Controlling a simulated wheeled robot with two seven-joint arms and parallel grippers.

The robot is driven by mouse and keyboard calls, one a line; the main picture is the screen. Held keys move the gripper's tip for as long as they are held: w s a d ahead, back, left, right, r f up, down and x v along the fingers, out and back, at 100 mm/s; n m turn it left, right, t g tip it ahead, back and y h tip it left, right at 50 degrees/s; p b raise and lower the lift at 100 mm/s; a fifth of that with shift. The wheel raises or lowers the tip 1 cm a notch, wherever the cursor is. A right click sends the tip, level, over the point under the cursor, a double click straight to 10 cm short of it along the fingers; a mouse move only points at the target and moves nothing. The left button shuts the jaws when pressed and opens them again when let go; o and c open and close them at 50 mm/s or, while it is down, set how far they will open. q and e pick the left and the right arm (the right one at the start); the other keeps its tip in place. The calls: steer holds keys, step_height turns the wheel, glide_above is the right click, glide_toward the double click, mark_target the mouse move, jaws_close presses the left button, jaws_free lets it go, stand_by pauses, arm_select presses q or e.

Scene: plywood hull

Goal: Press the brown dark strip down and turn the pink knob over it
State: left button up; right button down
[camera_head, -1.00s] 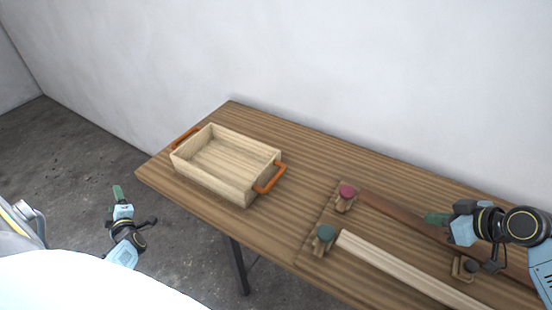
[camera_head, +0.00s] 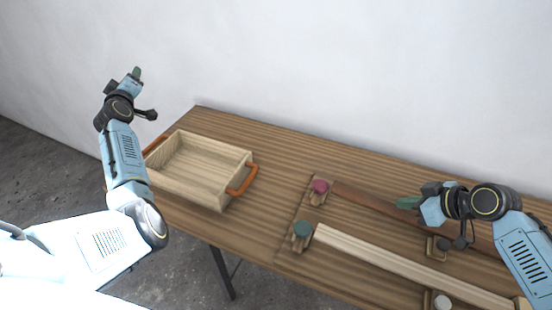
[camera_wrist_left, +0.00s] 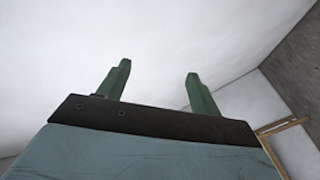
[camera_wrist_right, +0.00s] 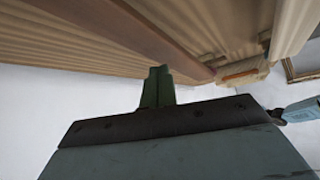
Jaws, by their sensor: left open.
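The brown dark strip (camera_head: 362,197) lies along the table at the right; my right arm covers part of it. The pink knob (camera_head: 320,186) sits on a small wooden block at the strip's left end. It looks beside the strip's end, not over it. My right gripper (camera_head: 407,203) is at the strip's middle part, its fingers together. The right wrist view shows the shut fingers (camera_wrist_right: 157,86) close to the strip (camera_wrist_right: 150,32); contact is unclear. My left gripper (camera_head: 136,73) is raised at the left, clear of the table. Its fingers (camera_wrist_left: 160,85) are apart and empty.
A pale strip (camera_head: 390,257) lies in front, with a teal knob (camera_head: 303,229) at its left end. A dark knob (camera_head: 445,244) and a white knob (camera_head: 443,302) are near my right arm. A wooden tray (camera_head: 190,197) with orange handles stands at the left of the table.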

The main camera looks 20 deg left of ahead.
arm_select(q)
steer(key=w+d+r+m+h, duration=0.1)
steer(key=w+d+m+h, duration=0.55)
steer(key=d, duration=0.65)
steer(key=m+g+h, duration=0.8)
steer(key=m+g, duration=0.3)
steer(key=m, duration=0.7)
glide_toward(318, 186)
steer(key=shift+y, duration=0.25)
steer(key=x, duration=1)
steer(key=shift+d+f, duration=0.1)
steer(key=shift+d, duration=0.15)
